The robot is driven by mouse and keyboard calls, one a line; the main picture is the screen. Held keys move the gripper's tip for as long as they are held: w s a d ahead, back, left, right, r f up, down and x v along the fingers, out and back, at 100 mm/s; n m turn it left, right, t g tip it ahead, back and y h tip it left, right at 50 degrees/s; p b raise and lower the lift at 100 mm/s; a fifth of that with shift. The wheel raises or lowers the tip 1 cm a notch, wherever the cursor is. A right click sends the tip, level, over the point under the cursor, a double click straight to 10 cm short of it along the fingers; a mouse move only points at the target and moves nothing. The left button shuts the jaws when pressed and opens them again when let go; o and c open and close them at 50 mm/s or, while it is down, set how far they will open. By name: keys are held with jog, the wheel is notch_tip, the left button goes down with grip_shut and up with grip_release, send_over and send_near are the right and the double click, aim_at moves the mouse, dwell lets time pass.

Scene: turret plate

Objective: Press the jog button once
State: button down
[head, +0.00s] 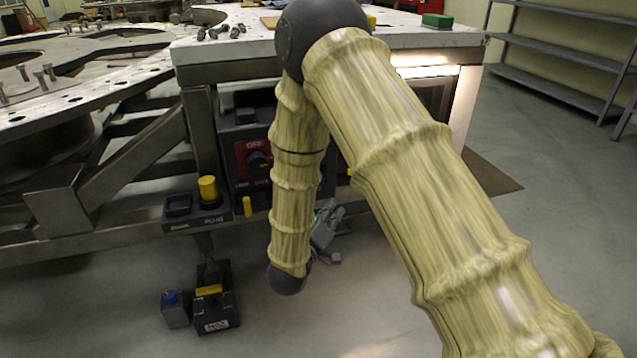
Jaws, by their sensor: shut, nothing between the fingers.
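My gripper (325,228) is grey and partly hidden behind my own forearm. It is shut and empty, below the table front and to the right of the control boxes. I cannot tell for sure which control is the jog button. A small grey box with a blue button (170,298) stands on the floor at lower left. Beside it is a dark box with a yellow part (208,290) and a white label too small to read. My gripper is apart from both, to their right and higher in the picture.
A dark panel (228,125) with a red OFF plate (254,158) hangs under the table (430,38), partly behind my arm. A yellow knob (207,188) stands on a ledge labelled PLUG. A steel frame (110,185) is at left; open floor (500,225) is at right.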

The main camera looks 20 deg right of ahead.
jog(key=shift+w, duration=0.1)
jog(key=w+b, duration=0.1)
jog(key=w, duration=0.7)
jog(key=shift+w+a+b, duration=0.15)
jog(key=shift+w+b, duration=0.15)
dwell(1.5)
jog(key=shift+w+p, duration=0.35)
jog(key=shift+p, duration=0.05)
jog(key=shift+w, duration=0.7)
dwell(1.0)
jog(key=shift+s+p, duration=0.2)
jog(key=shift+p, duration=0.15)
jog(key=shift+s+p, duration=0.45)
jog(key=shift+s, duration=0.45)
